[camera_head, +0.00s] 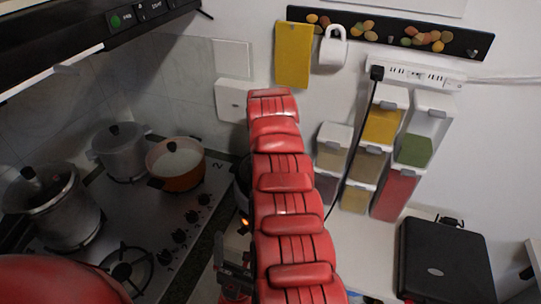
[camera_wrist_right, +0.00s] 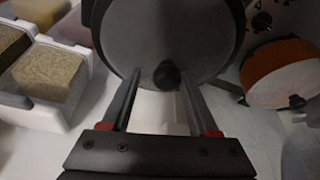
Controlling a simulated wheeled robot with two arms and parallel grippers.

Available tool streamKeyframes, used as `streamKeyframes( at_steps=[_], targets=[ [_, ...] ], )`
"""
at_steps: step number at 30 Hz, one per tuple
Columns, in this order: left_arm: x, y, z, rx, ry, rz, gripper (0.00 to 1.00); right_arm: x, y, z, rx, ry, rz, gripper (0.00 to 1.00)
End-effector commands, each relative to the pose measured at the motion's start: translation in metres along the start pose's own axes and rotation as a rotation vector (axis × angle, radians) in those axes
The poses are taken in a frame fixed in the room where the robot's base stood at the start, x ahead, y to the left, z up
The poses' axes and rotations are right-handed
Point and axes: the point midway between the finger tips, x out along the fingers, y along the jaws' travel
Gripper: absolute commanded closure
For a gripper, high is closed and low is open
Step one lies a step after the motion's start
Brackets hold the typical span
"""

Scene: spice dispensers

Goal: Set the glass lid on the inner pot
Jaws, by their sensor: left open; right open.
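In the right wrist view, a round grey lid (camera_wrist_right: 165,35) with a dark rim and a dark knob (camera_wrist_right: 166,75) lies over a dark round vessel. My right gripper (camera_wrist_right: 159,78) is open, with a fingertip on either side of the knob; I cannot tell whether they touch it. The inner pot cannot be told apart beneath the lid. In the head view a dark pot-like body (camera_head: 242,187) shows only as a sliver behind my red arm, which hides the right gripper.
The stove (camera_head: 165,222) at left bears an orange pot (camera_head: 180,180) and metal pots (camera_head: 120,155). Spice dispensers (camera_head: 365,165) stand right of my arm, near a black appliance (camera_head: 445,262). A cable hangs beside the dispensers. White counter between them is clear.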

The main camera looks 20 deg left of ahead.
Motion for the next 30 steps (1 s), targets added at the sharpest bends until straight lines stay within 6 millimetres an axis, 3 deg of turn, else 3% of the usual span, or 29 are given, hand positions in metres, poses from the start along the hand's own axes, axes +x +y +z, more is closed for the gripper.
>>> streamKeyframes(
  at_steps=[6, 11, 24, 30],
  targets=[
    [-0.001, 0.000, 0.000, 0.000, 0.000, 0.000, 0.10, 0.005, -0.003, 0.006, -0.007, -0.015, 0.000, 0.32],
    [-0.007, 0.000, 0.001, 0.000, 0.000, 0.000, 0.10, -0.004, -0.004, 0.006, -0.008, -0.013, -0.001, 0.32],
    [-0.038, 0.002, 0.006, 0.000, 0.000, 0.000, 0.10, -0.093, -0.001, 0.001, -0.002, 0.002, -0.003, 0.32],
    [-0.041, 0.002, 0.007, 0.000, 0.000, 0.000, 0.10, -0.115, -0.001, 0.001, -0.003, -0.002, -0.001, 0.32]
  ],
)
